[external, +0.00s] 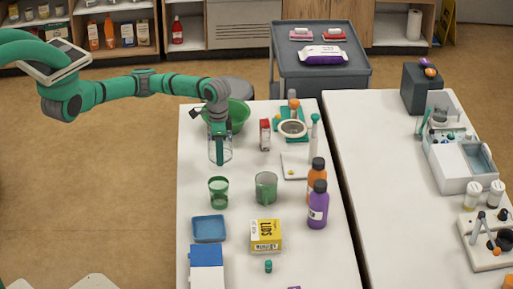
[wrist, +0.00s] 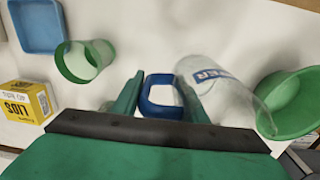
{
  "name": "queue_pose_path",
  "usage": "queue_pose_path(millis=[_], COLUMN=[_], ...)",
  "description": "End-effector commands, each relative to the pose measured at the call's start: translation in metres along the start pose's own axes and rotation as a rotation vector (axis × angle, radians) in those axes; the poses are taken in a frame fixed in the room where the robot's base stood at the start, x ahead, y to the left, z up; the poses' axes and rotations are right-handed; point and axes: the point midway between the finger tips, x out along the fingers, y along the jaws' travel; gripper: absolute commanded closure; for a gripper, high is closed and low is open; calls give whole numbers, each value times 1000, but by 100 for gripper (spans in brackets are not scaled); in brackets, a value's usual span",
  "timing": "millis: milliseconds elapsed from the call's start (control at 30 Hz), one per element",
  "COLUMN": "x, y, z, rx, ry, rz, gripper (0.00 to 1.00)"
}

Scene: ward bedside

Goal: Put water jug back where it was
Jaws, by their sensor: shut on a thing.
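The water jug (external: 220,153) is clear, with a blue handle and a lettered label. In the wrist view the jug (wrist: 222,88) is to the right, and its blue handle (wrist: 161,92) is between my fingers. My gripper (wrist: 160,98) is shut on that handle. In the external view my gripper (external: 218,132) points down at the jug over the left part of the white table (external: 195,175), in front of the green bowl (external: 238,114). I cannot tell whether the jug's base touches the table.
Two green cups (external: 218,191) (external: 265,187) stand in front of the jug. A red-and-white carton (external: 265,135) is to its right. A blue tray (external: 208,228), a yellow LIDS box (external: 265,236) and orange (external: 316,177) and purple (external: 318,206) bottles are nearer the front.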

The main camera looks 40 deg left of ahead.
Motion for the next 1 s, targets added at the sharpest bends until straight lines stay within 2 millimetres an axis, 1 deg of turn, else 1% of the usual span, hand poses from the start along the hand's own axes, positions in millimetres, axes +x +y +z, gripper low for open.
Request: queue_pose_path(millis=[133, 200, 300, 400, 867, 900, 933, 967, 1000], x=[8, 16, 30, 39, 45, 45, 45, 45, 45], y=[-2, -4, -4, -4, -4, -4, -4, -4, -4], z=[-7, -11, -9, -9, -9, -9, -9, -9, -9], rx=[0, -1, -1, -1, -1, -1, -1, 0, 0], ry=[0, 0, -1, 0, 0, 0, 0, 0, 0], rz=[-1, -3, -3, -2, 0, 0, 0, 0, 0], gripper=[99, 99, 99, 99, 99, 53, 46, 42, 42])
